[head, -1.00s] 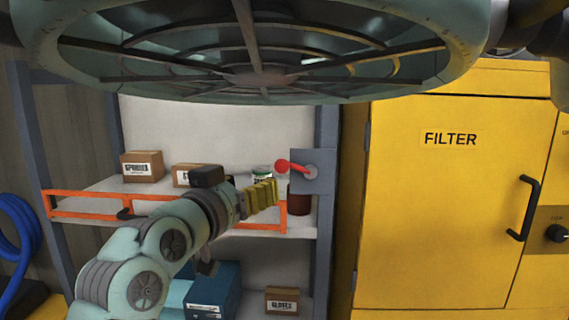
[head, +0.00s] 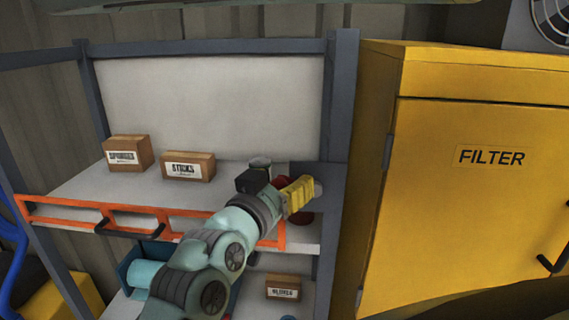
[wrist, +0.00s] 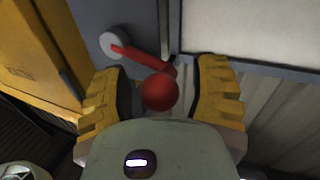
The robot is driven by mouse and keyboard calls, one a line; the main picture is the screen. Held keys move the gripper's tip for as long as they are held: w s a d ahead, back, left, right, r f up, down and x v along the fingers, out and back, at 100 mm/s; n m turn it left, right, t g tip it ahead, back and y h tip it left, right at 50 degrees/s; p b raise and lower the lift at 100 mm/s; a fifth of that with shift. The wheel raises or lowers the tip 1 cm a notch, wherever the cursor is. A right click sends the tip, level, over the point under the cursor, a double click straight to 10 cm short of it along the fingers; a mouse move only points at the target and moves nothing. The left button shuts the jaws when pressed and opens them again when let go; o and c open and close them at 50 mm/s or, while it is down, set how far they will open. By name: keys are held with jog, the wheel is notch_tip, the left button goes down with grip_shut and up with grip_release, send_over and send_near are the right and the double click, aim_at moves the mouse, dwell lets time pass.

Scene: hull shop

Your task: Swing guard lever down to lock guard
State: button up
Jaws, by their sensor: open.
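The guard lever (wrist: 140,60) is a red arm with a round red ball knob (wrist: 160,92), running from a pale round hub (wrist: 113,45) on a grey plate. In the wrist view the knob lies between my gripper's (wrist: 163,95) two yellow fingers, which are apart; I cannot tell whether either touches it. In the head view my gripper (head: 299,195) is in front of the plate (head: 333,178) and hides most of the lever. The orange guard (head: 75,208) runs along the front of the shelf.
Two cardboard boxes, one marked SPONGES (head: 128,154) and one STICKS (head: 188,166), stand on the shelf. A dark red can (head: 304,218) is partly hidden behind my gripper. A yellow FILTER cabinet (head: 460,220) stands close on the right. A blue bin (head: 128,272) sits below.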

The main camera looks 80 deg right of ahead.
jog(key=shift+o, duration=0.3)
grip_shut()
dwell(0.4)
jog(key=shift+s, duration=0.1)
